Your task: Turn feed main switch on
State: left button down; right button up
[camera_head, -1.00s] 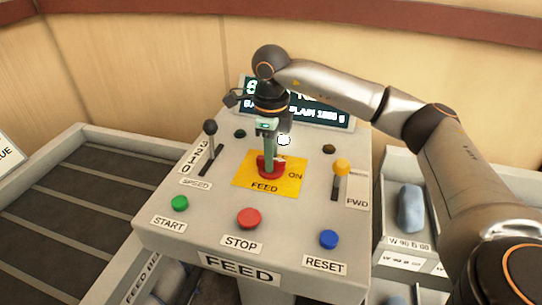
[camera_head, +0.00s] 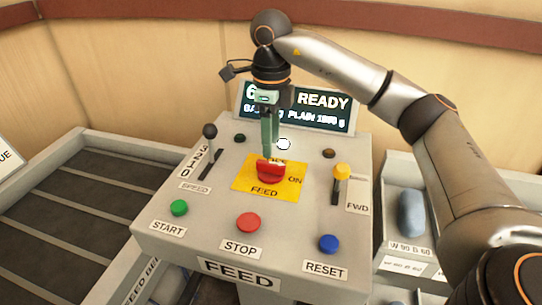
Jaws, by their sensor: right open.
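The feed main switch is a red rotary knob (camera_head: 270,173) on a yellow plate (camera_head: 250,185) marked FEED and ON, in the middle of the grey feed console (camera_head: 205,248). My right gripper (camera_head: 270,150) points down just above and behind the knob. Its fingers are open and look empty; they appear clear of the knob's top. Part of the plate's lettering behind the knob is hidden by the fingers. The display (camera_head: 325,105) reads READY and PLAIN, partly covered by my right arm. My left gripper is not in view.
On the console are a speed lever (camera_head: 209,145), a yellow-topped lever (camera_head: 342,171) marked FWD, and green START (camera_head: 179,208), red STOP (camera_head: 249,222) and blue RESET (camera_head: 329,243) buttons. A slatted conveyor (camera_head: 70,205) lies left. A bin with a grey-blue item (camera_head: 411,213) stands right.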

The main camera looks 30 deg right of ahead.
aim_at(271, 163)
notch_tip(271, 163, up, 6)
jog(key=p, duration=0.1)
jog(key=shift+r, duration=0.15)
dwell(0.5)
